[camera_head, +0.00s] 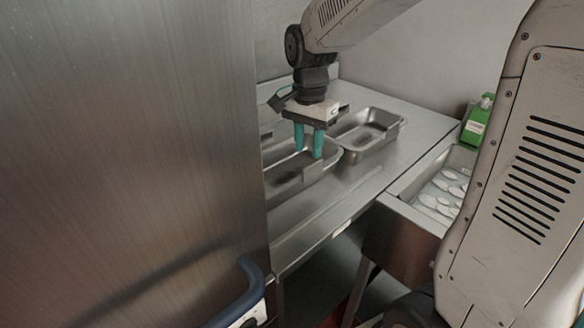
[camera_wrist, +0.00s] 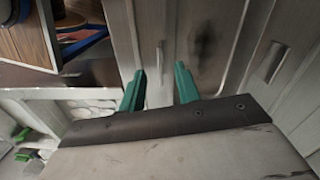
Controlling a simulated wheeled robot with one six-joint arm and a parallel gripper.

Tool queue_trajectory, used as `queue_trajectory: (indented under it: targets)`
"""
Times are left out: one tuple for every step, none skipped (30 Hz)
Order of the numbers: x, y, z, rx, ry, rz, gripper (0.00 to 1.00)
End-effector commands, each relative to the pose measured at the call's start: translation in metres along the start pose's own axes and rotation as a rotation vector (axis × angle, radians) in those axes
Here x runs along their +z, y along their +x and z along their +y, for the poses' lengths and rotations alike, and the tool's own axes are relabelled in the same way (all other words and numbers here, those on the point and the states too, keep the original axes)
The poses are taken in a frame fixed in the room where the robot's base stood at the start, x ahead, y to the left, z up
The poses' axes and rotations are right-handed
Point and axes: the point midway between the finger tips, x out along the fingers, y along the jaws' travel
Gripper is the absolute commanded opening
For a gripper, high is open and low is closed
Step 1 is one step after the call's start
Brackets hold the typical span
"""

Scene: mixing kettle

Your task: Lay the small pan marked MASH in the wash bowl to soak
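My gripper (camera_head: 310,155) has two teal fingers pointing down over a steel pan (camera_head: 288,183) on the counter. The fingers stand apart with no object clearly held; in the wrist view my gripper (camera_wrist: 160,92) also shows a gap. A second steel pan (camera_head: 386,144) lies to the right, nearer the basin. In the wrist view a pan with a dark stain (camera_wrist: 203,45) lies just beyond the fingers. I cannot read a MASH mark on any pan. The basin with white foam patches (camera_head: 402,189), likely the wash bowl, is at the right, partly hidden by my arm.
The steel counter (camera_head: 345,195) has a clear front strip. A green bottle (camera_head: 476,124) stands behind the basin. A large steel panel (camera_head: 130,150) with a blue handle (camera_head: 243,295) blocks the left side. A wall closes off the back.

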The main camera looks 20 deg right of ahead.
Motion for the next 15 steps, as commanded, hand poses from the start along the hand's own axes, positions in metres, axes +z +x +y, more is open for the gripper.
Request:
queue_trajectory:
  targets:
    - [-0.003, -0.005, -0.005, -0.019, 0.058, 0.012, 0.33]
    - [-0.004, -0.007, -0.006, -0.026, 0.09, 0.016, 0.33]
    - [-0.005, -0.007, -0.007, -0.031, 0.126, 0.018, 0.33]
    - [-0.005, -0.007, -0.007, -0.033, 0.148, 0.018, 0.33]
    - [-0.005, -0.006, -0.007, -0.034, 0.165, 0.019, 0.33]
    - [-0.006, -0.005, -0.007, -0.034, 0.183, 0.019, 0.33]
    - [-0.006, -0.003, -0.007, -0.033, 0.191, 0.018, 0.33]
    - [-0.006, -0.001, -0.007, -0.033, 0.196, 0.018, 0.33]
    - [-0.007, 0.003, -0.006, -0.033, 0.199, 0.018, 0.33]
    - [-0.007, 0.007, -0.006, -0.033, 0.199, 0.018, 0.33]
    - [-0.007, 0.01, -0.006, -0.033, 0.199, 0.018, 0.33]
    - [-0.008, 0.015, -0.006, -0.033, 0.198, 0.018, 0.33]
    - [-0.008, 0.018, -0.006, -0.033, 0.198, 0.018, 0.33]
    - [-0.009, 0.021, -0.005, -0.032, 0.197, 0.017, 0.33]
    - [-0.01, 0.025, -0.004, -0.032, 0.197, 0.017, 0.33]
